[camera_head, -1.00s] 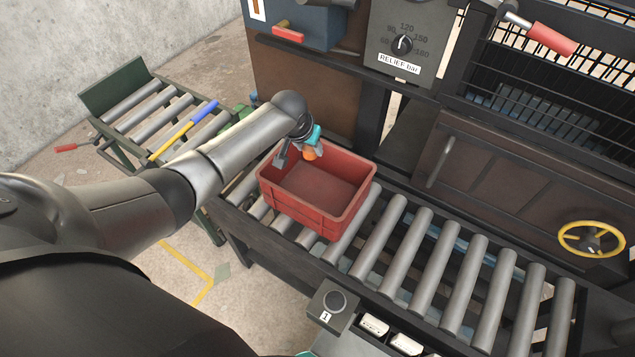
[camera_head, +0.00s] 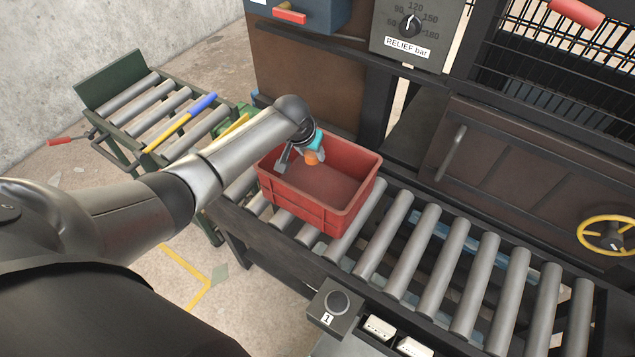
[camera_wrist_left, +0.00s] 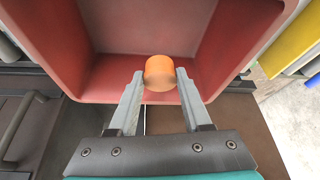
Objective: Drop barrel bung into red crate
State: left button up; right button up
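The barrel bung is an orange rounded piece (camera_head: 311,157) at the tips of my left gripper (camera_head: 298,160). In the left wrist view the bung (camera_wrist_left: 160,73) sits between the two grey fingers (camera_wrist_left: 160,85), which close on its sides. The red crate (camera_head: 322,218) stands on the roller conveyor, open at the top. The gripper and bung are over the left back part of the crate. The crate's inside (camera_wrist_left: 160,28) shows behind the bung in the left wrist view, and its floor looks bare. My right gripper is not in view.
The roller conveyor (camera_head: 425,243) runs right from the crate, with a button box (camera_head: 335,303) at its front edge. A dark machine with a yellow handwheel (camera_head: 606,235) stands behind. A green roller stand (camera_head: 100,92) holds a blue and yellow bar (camera_head: 182,122) at left.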

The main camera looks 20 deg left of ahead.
pick_arm(q)
jog(key=o, duration=0.5)
jog(key=p+v, duration=0.3)
jog(key=v, duration=1.2)
jog(key=shift+r+p, duration=0.1)
jog(key=shift+p, duration=0.25)
